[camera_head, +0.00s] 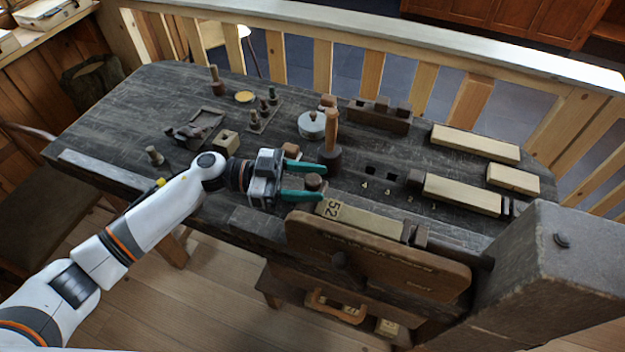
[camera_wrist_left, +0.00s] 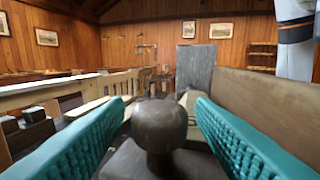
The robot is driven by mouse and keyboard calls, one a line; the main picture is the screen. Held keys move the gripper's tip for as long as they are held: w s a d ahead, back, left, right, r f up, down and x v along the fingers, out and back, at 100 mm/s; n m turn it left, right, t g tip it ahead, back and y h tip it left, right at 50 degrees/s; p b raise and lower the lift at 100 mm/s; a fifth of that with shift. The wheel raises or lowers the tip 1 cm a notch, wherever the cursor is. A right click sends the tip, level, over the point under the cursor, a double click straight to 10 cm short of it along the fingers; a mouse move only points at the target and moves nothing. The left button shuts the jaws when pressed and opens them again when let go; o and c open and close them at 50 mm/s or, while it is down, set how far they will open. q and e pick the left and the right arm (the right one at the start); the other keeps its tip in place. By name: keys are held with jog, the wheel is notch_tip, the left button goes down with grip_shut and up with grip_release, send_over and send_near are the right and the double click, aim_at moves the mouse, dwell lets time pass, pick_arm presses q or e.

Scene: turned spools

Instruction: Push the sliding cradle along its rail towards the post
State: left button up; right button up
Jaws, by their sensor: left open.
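My left gripper (camera_head: 324,182) is open, with its two teal fingers on either side of a dark round knob (camera_head: 313,181). In the left wrist view the knob (camera_wrist_left: 160,124) stands upright on a dark block (camera_wrist_left: 125,163), which I take to be the sliding cradle. The fingers appear apart from the knob. Beyond it, in the head view, lies a pale wooden bar (camera_head: 360,219) marked 52, with a dark end block (camera_head: 414,235) at its far end. A big grey post (camera_head: 570,262) stands at the right; the rail is mostly hidden. My right gripper is out of view.
A long brown board (camera_head: 375,258) stands along the near side of the bar. A wooden-handled tool (camera_head: 331,130) stands upright behind the gripper. More pale bars (camera_head: 462,194) lie to the right on the dark table (camera_head: 110,115). A slatted railing (camera_head: 325,68) closes the back.

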pick_arm(q)
jog(key=a+b, duration=0.2)
jog(key=a, duration=0.9)
jog(key=shift+w+a+b, duration=0.2)
jog(key=shift+w+b, duration=0.2)
jog(key=shift+w, duration=0.05)
